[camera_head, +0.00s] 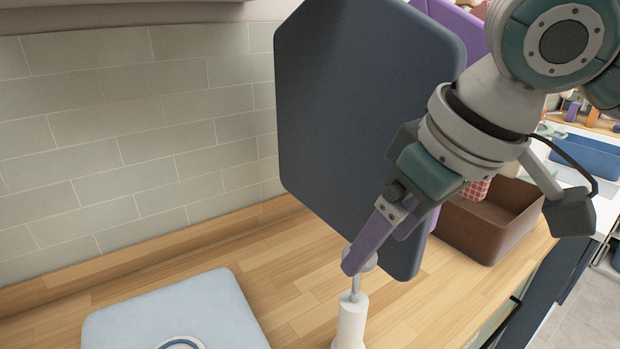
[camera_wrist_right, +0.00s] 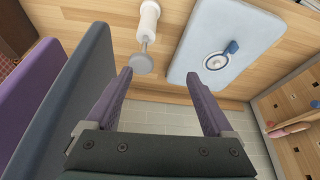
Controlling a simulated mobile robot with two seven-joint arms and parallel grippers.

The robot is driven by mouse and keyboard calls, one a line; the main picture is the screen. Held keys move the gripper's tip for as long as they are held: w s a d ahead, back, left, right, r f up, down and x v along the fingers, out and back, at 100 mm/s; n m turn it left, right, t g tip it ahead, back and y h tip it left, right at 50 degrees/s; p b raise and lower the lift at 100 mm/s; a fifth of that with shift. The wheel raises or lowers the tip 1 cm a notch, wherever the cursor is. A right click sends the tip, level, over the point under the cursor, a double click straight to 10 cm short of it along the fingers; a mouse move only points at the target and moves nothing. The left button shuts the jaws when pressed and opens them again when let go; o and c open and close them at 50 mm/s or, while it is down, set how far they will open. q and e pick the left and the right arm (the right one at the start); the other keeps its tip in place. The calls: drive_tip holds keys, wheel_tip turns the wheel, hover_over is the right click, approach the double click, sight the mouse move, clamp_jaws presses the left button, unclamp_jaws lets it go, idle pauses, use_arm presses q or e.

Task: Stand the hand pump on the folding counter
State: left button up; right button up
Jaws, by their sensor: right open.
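The hand pump (camera_head: 352,318) is white with a grey rod and a round grey head. It looks upright on the wooden counter (camera_head: 300,262), its lower end cut off by the frame edge. My right gripper (camera_head: 368,258) has purple fingers and is open and empty near the pump's head, overlapping it in the head view. In the right wrist view the pump (camera_wrist_right: 149,22) shows beyond the open fingers (camera_wrist_right: 159,74), its head beside the left fingertip; I cannot tell if they touch. My left gripper is out of view.
A tall dark blue panel (camera_head: 360,120) stands right behind the gripper, with a purple one (camera_head: 455,25) behind it. A light blue pad (camera_head: 175,305) with a round fitting lies front left. A brown bin (camera_head: 490,225) stands at the right. Bare counter lies between pad and panel.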

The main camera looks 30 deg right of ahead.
drive_tip(key=s+a+f+n+y, duration=0.1)
drive_tip(key=s+a+f, duration=0.3)
drive_tip(key=s+a, duration=0.2)
drive_tip(key=s+d+f+m+g+h, duration=0.1)
drive_tip(key=s+f, duration=0.2)
drive_tip(key=s, duration=0.6)
drive_tip(key=shift+d+f+h, duration=0.15)
drive_tip(key=shift+d+h, duration=0.15)
drive_tip(key=shift+d, duration=0.1)
drive_tip(key=shift+c, duration=0.2)
idle(0.6)
